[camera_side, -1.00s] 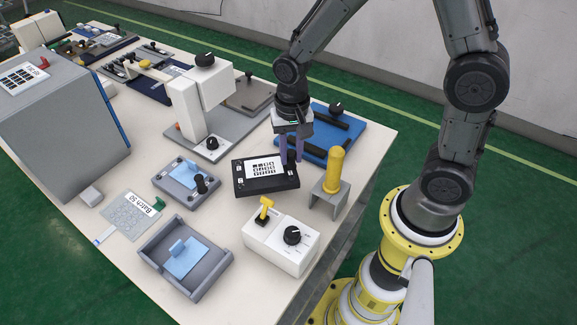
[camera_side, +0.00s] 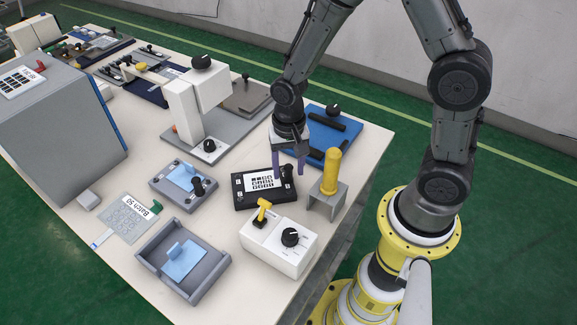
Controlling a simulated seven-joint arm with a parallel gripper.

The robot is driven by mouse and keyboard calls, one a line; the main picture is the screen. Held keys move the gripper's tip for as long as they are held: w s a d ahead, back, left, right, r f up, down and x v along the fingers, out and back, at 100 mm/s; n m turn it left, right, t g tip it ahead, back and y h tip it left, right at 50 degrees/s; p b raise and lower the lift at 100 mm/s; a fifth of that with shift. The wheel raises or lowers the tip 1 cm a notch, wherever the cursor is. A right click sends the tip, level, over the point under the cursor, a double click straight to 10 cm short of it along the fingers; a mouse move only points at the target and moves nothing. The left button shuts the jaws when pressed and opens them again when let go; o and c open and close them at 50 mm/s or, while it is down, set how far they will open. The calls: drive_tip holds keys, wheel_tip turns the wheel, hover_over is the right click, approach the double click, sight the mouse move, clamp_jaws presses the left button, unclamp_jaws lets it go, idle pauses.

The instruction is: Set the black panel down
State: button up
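The black panel (camera_side: 239,190) lies on the table in the middle of the view, with a white label of black key symbols on its face. A dark upright knob (camera_side: 287,171) stands at its right end. My gripper (camera_side: 288,171) points down over that end. Its two purple fingers are spread, one on each side of the knob, with a gap showing. The panel looks flat on the tabletop; its far right corner is partly hidden by the fingers.
A yellow-topped post on a grey stand (camera_side: 330,175) is close on the right. A white box with a dial (camera_side: 279,244) stands in front. A grey plate with a blue pad (camera_side: 183,182) lies to the left. A blue board (camera_side: 335,135) lies behind.

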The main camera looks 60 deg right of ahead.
wheel_tip(320, 180, up, 12)
drive_tip(key=s+d+r+n+t, duration=0.1)
drive_tip(key=s+r+n+t, duration=0.1)
drive_tip(key=s+r+n, duration=0.2)
drive_tip(key=s+d+r+n+t, duration=0.1)
drive_tip(key=s+r+n+t, duration=0.2)
drive_tip(key=s, duration=0.7)
wheel_tip(320, 180, up, 3)
drive_tip(key=shift+s+d+r+n+t, duration=0.15)
drive_tip(key=shift+s+d+n+t, duration=0.15)
drive_tip(key=shift+n, duration=0.7)
